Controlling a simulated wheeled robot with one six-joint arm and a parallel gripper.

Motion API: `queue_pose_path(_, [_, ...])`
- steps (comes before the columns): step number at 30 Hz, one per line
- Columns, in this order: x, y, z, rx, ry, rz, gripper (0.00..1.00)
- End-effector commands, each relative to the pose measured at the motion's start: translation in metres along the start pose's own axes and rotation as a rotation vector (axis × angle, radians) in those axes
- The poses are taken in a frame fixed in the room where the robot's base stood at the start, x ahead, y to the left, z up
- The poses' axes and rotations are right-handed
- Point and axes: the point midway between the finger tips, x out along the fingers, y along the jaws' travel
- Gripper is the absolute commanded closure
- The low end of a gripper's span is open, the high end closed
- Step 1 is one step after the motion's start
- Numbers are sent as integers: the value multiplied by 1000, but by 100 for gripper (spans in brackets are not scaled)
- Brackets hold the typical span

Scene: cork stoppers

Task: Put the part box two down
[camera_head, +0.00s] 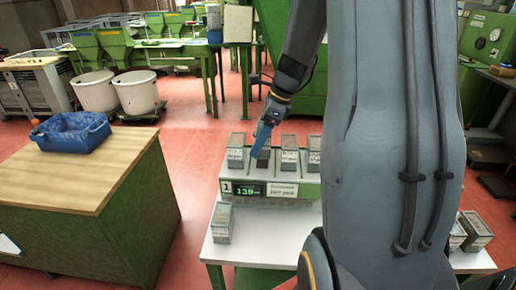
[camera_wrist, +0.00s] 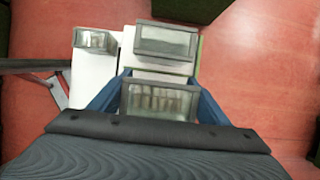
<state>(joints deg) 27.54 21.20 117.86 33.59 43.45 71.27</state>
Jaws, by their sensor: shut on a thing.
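My gripper (camera_head: 263,142) is over the stand (camera_head: 212,188), its blue fingers closed around a grey, clear-sided part box (camera_head: 264,159). In the wrist view the held box (camera_wrist: 158,101) sits between the two blue fingers, with pale contents showing through its top. In the head view it is second from the left in the row on the stand. I cannot tell whether its base touches the stand. Other like boxes stand in the row: one on the left (camera_head: 236,151) and two on the right (camera_head: 290,153) (camera_head: 314,152). My arm may hide more of the row.
A box (camera_head: 222,222) stands on the white table (camera_head: 240,250) below the stand's display (camera_head: 249,190). More boxes (camera_head: 476,228) show at the table's right. A wooden-topped bench (camera_head: 75,175) with a blue crate (camera_head: 72,131) stands left. Red floor lies between bench and table.

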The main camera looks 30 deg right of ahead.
Motion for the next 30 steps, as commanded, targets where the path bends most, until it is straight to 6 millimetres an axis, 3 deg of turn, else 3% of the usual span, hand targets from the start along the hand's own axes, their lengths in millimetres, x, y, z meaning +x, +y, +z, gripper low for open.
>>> queue_pose_path(10, [34,1,-14,2,1,2,53])
queue_pose_path(22, [40,0,-17,0,1,0,53])
queue_pose_path(23, [40,0,-16,0,1,0,27])
queue_pose_path(24, [40,0,-16,0,1,0,20])
queue_pose_path(26, [39,0,-16,0,1,0,11])
queue_pose_path(30, [39,0,-16,0,1,0,11])
